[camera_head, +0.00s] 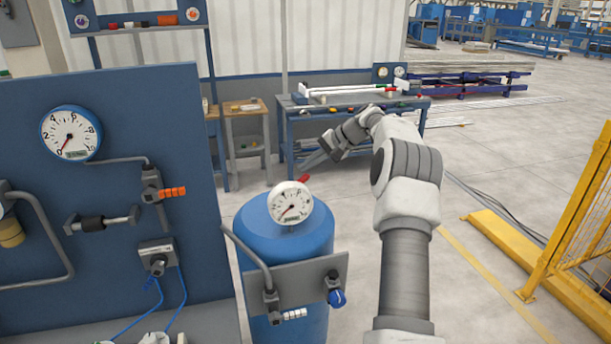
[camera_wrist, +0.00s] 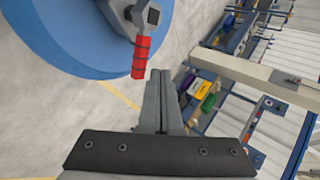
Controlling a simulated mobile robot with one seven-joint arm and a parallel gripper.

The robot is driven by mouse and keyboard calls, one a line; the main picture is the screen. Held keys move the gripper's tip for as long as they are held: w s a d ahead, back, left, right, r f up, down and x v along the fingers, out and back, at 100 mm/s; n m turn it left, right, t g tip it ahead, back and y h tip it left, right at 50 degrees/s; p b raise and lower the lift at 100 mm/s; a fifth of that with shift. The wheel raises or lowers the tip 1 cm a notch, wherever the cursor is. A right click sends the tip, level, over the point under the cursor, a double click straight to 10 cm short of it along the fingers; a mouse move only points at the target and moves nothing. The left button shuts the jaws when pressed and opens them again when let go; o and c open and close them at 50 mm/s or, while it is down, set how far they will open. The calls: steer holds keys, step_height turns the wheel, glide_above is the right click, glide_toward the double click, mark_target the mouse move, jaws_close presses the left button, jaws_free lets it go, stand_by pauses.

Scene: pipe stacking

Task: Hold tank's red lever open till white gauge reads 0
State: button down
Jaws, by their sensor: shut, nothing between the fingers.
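The blue tank (camera_head: 262,232) stands in the middle foreground, with a white-faced gauge (camera_head: 290,203) at its top. The gauge's red needle points to the lower left; its numbers are too small to read surely. The tank's red lever (camera_head: 304,178) shows just behind the gauge. In the wrist view the red lever (camera_wrist: 141,57) hangs from a grey valve (camera_wrist: 144,14) beside the tank's top (camera_wrist: 85,45). My gripper (camera_head: 309,163) is shut and empty near the lever. In the wrist view the fingertips (camera_wrist: 160,76) lie just right of the lever's end, seemingly apart from it.
A blue panel (camera_head: 120,220) with a blue-rimmed gauge (camera_head: 71,133) and an orange-handled valve (camera_head: 172,192) stands left of the tank. A workbench (camera_head: 350,112) stands behind. A yellow barrier (camera_head: 575,235) is at right. The floor between is mostly clear.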

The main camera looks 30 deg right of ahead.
steer(key=v, duration=1.4)
steer(key=shift+d, duration=0.2)
steer(key=s+a+r+n+g+h, duration=0.2)
steer(key=s+a, duration=0.2)
steer(key=a, duration=0.6)
steer(key=s+a+r+n+g+h, duration=0.25)
steer(key=s+a, duration=0.25)
steer(key=a, duration=0.6)
steer(key=s+a+f+n+t, duration=0.1)
steer(key=s+a+f, duration=0.2)
steer(key=s, duration=0.5)
steer(key=s+a+f+n+t+h+b, duration=0.1)
steer(key=s+a+f+n, duration=0.1)
steer(key=s+a, duration=0.3)
steer(key=s+a+f+n+t+b, duration=0.1)
steer(key=s+a+f, duration=0.3)
steer(key=s, duration=0.9)
steer(key=shift+a+f+n+h, duration=0.25)
steer(key=shift+n+h, duration=0.1)
steer(key=shift+n, duration=0.2)
